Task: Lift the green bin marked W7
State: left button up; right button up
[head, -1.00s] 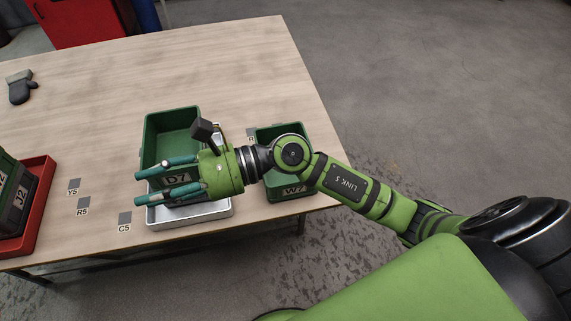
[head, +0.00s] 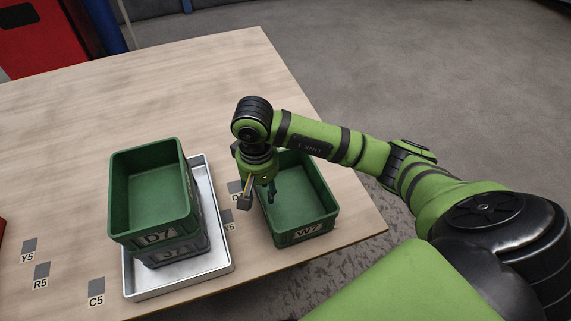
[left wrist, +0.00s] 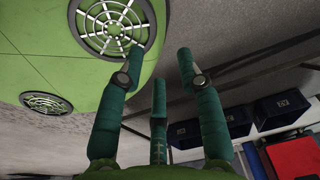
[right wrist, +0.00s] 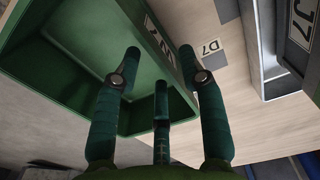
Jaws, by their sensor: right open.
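The green bin marked W7 (head: 302,206) stands empty on the table near its right edge, its label facing the front. It also shows in the right wrist view (right wrist: 75,45), filling the upper left. My right gripper (head: 262,197) points down at the bin's left side, open and empty. In the right wrist view its spread fingers (right wrist: 160,65) overlap the bin's wall in the picture; I cannot tell whether they touch it. My left gripper (left wrist: 160,65) shows only in the left wrist view, with fingers apart and nothing between them.
A green bin marked D7 (head: 152,190) sits stacked on a dark bin marked J7 (head: 178,248), in a silver tray (head: 222,258) left of W7. Labelled grey squares, such as C5 (head: 96,286), mark the table. Red and blue things stand behind the table. The table's left middle is clear.

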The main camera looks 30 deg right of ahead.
aim_at(262, 196)
notch_tip(262, 196, down, 3)
jog(key=shift+f+p, duration=0.1)
jog(key=shift+p, duration=0.5)
notch_tip(262, 196, down, 4)
jog(key=shift+r+p, duration=0.1)
jog(key=shift+p, duration=0.3)
jog(key=shift+w, duration=0.1)
jog(key=shift+d, duration=0.1)
grip_shut()
pick_arm(q)
jog(key=shift+s+r+g, duration=0.15)
jog(key=shift+s+r, duration=0.25)
jog(key=shift+s, duration=0.45)
jog(key=shift+s+r+g, duration=0.15)
jog(key=shift+s+r, duration=0.2)
jog(key=shift+s, duration=0.5)
